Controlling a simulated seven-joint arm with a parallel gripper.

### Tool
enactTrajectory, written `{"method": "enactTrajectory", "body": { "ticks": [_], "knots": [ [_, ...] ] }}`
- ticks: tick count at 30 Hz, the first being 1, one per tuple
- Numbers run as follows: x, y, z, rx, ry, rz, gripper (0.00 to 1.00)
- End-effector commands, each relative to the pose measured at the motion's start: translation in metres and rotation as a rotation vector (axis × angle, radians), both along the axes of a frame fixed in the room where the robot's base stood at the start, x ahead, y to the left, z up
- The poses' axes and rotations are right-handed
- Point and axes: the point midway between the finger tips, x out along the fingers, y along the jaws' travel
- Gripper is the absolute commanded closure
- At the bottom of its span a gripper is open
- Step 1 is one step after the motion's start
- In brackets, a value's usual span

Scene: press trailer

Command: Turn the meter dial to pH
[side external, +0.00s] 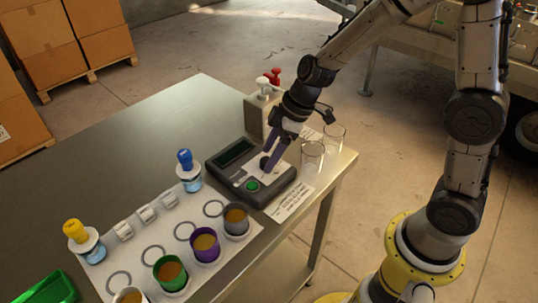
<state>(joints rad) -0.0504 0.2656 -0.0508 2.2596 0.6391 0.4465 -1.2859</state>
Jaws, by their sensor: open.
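The meter (234,175) is a dark box with a green-tinted screen (234,152) and a green round button (252,184) on the table. Its dial (265,162) is a small dark knob on a pale panel at the right side of the meter. My gripper (271,161) points down over the dial, with its purple-grey fingers apart on either side of it or very close to it. I cannot tell whether the fingers touch the dial. The dial's pointer and its labels are too small to read, and the fingers partly hide them.
Two clear glasses (312,157) stand right of the meter, close to my gripper. A grey dispenser (258,113) with red and white tops is behind. A white mat (172,233) in front holds several coloured cups and bottles. The table's back left is clear.

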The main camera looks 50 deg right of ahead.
Motion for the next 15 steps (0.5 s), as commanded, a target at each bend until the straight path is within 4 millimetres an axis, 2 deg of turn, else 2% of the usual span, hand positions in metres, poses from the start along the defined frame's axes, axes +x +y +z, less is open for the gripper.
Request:
{"method": "enactTrajectory", "body": {
  "ticks": [4, 13, 15],
  "knots": [
    [0.0022, 0.0024, -0.0094, -0.001, 0.002, -0.001, 0.29],
    [0.0029, 0.0029, -0.0108, -0.001, 0.0, 0.0, 0.29],
    [0.0028, 0.0028, -0.0107, -0.001, 0.0, 0.0, 0.4]
  ]
}}
